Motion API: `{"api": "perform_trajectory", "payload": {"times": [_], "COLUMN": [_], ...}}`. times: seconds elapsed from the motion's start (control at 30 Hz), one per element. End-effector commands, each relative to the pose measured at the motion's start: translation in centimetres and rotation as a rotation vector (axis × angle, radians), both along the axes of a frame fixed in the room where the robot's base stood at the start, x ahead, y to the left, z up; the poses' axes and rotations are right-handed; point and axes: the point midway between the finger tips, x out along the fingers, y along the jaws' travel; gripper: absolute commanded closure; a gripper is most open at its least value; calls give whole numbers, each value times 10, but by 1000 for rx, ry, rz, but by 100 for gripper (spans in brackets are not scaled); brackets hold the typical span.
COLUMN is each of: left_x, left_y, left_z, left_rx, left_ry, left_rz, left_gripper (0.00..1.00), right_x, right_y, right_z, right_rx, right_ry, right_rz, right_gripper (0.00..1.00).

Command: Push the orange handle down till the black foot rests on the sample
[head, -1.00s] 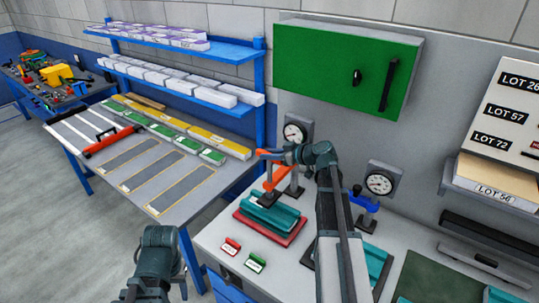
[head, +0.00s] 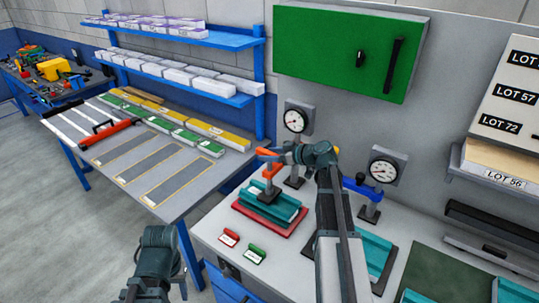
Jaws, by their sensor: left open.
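The orange handle (head: 270,172) belongs to a small press at the back of the workbench. My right gripper (head: 268,154) is at the top of the handle, touching or nearly so; whether its jaws are shut is too small to tell. The black foot (head: 268,194) hangs below the handle, over the teal block (head: 283,208) in a red tray (head: 245,210). Foot and block overlap in the picture, and I cannot tell whether they touch. The sample is not clearly distinguishable. My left gripper (head: 156,292) is open and empty at the lower left, away from the press.
A second press with a blue handle (head: 362,188) stands to the right, partly behind my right arm. A red (head: 229,238) and a green tag block (head: 255,254) lie in front. A green cabinet (head: 345,45) hangs above.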

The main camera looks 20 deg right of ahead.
Motion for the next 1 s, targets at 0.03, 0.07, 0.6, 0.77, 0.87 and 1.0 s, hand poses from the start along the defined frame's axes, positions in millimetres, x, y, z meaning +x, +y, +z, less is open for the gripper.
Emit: {"api": "perform_trajectory", "payload": {"times": [0.03,0.07,0.6,0.77,0.87,1.0], "left_x": [0,0,0,0,0,0], "left_y": [0,0,0,0,0,0], "left_z": [0,0,24,37,44,50], "left_rx": [0,0,0,0,-1,-1], "left_ry": [0,0,0,0,0,0], "left_rz": [0,0,-1,1,3,5], "left_gripper": [50,50,50,50,50,50], "right_x": [0,0,-41,-69,-84,-99], "right_y": [0,0,-24,-40,-49,-58], "right_z": [0,0,25,38,44,50], "right_rx": [1,1,2,2,2,1], "right_ry": [-1,-1,-1,-1,-1,0], "right_rz": [0,0,-6,-5,-4,-3], "right_gripper": [40,40,40,40,40,40]}}
